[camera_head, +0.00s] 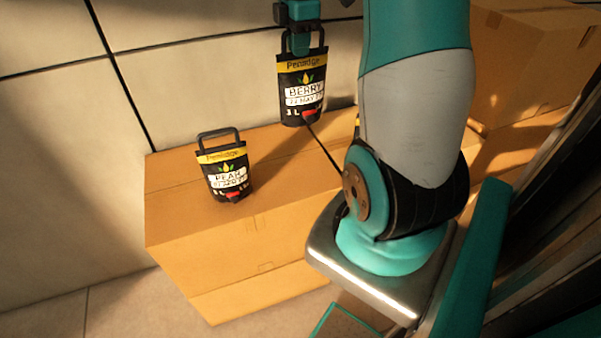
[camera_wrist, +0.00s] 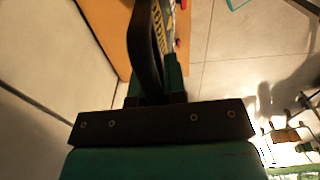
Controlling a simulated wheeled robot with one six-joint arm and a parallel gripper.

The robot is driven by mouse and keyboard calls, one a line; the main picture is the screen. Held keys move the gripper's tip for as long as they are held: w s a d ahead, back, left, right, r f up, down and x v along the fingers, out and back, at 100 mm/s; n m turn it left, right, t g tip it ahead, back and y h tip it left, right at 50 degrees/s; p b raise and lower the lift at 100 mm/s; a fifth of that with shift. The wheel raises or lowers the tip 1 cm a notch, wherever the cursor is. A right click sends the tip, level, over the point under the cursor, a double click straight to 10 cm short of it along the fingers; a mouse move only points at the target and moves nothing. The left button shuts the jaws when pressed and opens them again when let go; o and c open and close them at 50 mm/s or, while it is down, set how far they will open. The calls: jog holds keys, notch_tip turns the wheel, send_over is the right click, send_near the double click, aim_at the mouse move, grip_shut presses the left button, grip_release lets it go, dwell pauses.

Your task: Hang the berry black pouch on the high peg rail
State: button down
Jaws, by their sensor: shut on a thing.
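The berry black pouch (camera_head: 302,88) hangs upright from my gripper (camera_head: 299,42) in the head view, above the cardboard box. My gripper is shut on the pouch's black loop handle. In the wrist view the dark handle (camera_wrist: 146,50) rises between the fingers of my gripper (camera_wrist: 160,88), and a sliver of the pouch (camera_wrist: 166,22) shows beyond it. A second black pouch, labelled pear (camera_head: 228,174), stands on the box to the left, apart from my gripper. The high peg rail is not visible in either view.
The large cardboard box (camera_head: 190,240) stands against the pale panelled wall (camera_head: 60,130). Another cardboard box (camera_head: 530,50) is at the upper right. Tiled floor (camera_head: 120,310) shows at the lower left. My arm hides part of the large box's right side.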

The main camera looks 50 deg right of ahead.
aim_at(300, 121)
jog(key=shift+d, duration=0.15)
jog(key=shift+f, duration=0.1)
notch_tip(300, 121, down, 19)
jog(key=shift+f+p, duration=0.2)
jog(key=shift+p, duration=0.65)
jog(key=shift+f, duration=0.15)
jog(key=c, duration=1.2)
grip_release()
jog(key=shift+s, duration=0.1)
jog(key=shift+o, duration=0.2)
